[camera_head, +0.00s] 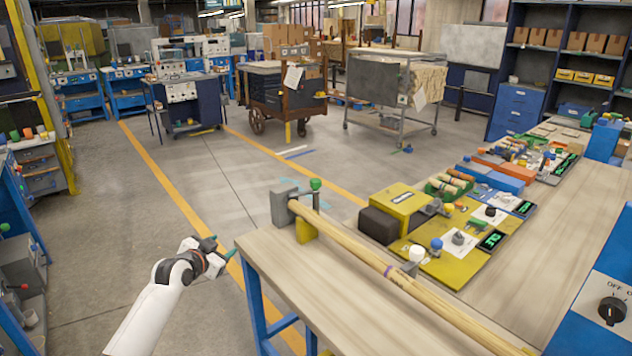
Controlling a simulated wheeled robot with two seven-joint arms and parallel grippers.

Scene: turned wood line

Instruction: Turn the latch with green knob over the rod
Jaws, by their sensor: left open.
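A long wooden rod (345,240) lies along the near bench, its far end at a grey block (283,205) and over a yellow support (305,231). My left gripper (222,249) is open and empty, left of the bench's corner and apart from the knob and rod. My right gripper is not in view.
The wooden bench (285,265) has a bare strip left of the rod. A white knob (416,254) stands near the rod's middle. A yellow panel (455,262) with a blue knob (436,244) and a dark block (379,225) lie to its right. Open floor lies left of the bench.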

